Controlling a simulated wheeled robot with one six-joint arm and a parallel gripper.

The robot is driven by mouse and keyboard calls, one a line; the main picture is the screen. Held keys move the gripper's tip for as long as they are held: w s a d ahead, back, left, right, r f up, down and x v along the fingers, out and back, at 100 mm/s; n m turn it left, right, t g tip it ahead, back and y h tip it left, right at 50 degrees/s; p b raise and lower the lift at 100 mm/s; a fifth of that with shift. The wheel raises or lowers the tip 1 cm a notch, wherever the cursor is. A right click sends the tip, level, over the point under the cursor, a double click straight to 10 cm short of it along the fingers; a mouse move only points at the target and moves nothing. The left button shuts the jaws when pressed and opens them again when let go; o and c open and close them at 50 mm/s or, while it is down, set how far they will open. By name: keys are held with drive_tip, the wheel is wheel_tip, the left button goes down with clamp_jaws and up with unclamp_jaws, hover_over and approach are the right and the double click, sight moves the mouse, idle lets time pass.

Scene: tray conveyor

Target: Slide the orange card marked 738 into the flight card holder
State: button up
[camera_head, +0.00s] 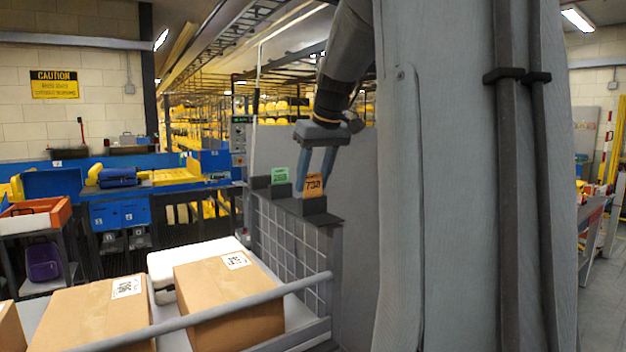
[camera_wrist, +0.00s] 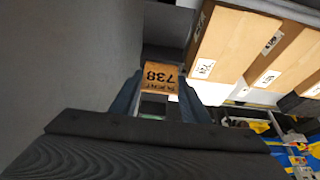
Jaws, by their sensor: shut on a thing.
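The orange card marked 738 (camera_head: 314,184) stands upright between the two fingers of my gripper (camera_head: 313,180), which is shut on it. In the wrist view the card (camera_wrist: 161,76) shows upside down between the fingertips (camera_wrist: 160,88). A dark card holder block (camera_head: 313,207) is directly below the card, on a narrow ledge. The card's lower edge meets the top of this block in the picture; I cannot tell whether it is inside the slot. A green card (camera_head: 280,175) stands upright in a similar dark block to the left.
A wire mesh panel (camera_head: 285,245) hangs below the ledge. Cardboard boxes (camera_head: 228,300) lie at lower left behind a grey rail (camera_head: 210,312). A grey panel (camera_wrist: 70,60) fills the wrist view's left. Blue and yellow equipment stands farther back.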

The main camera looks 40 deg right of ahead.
drive_tip(key=shift+r+p, duration=1.9)
drive_tip(key=shift+r, duration=0.3)
wheel_tip(320, 180, up, 4)
drive_tip(key=p, duration=0.3)
drive_tip(key=shift+f, duration=0.1)
